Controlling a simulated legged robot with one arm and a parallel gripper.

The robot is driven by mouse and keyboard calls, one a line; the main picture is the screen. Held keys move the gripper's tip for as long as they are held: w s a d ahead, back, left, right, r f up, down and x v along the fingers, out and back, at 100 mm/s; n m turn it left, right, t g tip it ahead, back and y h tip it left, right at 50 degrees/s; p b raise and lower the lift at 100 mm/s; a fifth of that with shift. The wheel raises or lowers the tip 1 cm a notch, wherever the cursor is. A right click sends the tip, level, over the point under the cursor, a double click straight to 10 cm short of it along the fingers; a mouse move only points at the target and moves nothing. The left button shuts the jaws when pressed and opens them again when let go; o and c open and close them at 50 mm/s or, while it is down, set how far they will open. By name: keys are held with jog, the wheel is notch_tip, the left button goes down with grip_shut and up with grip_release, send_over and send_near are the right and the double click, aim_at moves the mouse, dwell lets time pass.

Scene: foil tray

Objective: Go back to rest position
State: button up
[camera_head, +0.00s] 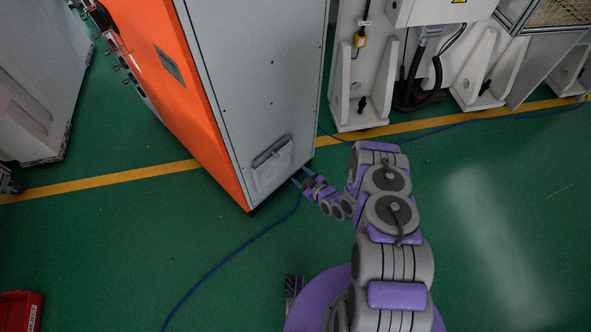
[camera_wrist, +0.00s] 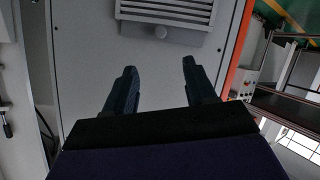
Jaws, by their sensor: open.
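My gripper (camera_wrist: 158,80) shows in the wrist view with its two dark fingers spread apart and nothing between them. In the head view, my gripper (camera_head: 300,179) is at the end of my grey and purple arm, close to the lower right corner of a grey and orange cabinet (camera_head: 262,75). I cannot tell whether it touches the cabinet. In the wrist view, the cabinet's grey panel (camera_wrist: 85,60) with a slatted vent (camera_wrist: 165,12) fills the space beyond the fingers. No foil tray is in view.
White machine frames (camera_head: 358,75) stand behind a yellow floor line (camera_head: 110,180). A blue cable (camera_head: 235,250) lies on the green floor. A red bin (camera_head: 20,310) is at the lower left. Open floor (camera_head: 500,210) lies to the right of my arm.

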jog(key=shift+s+d+r, duration=0.2)
jog(key=shift+s+d, duration=0.05)
jog(key=shift+s, duration=0.1)
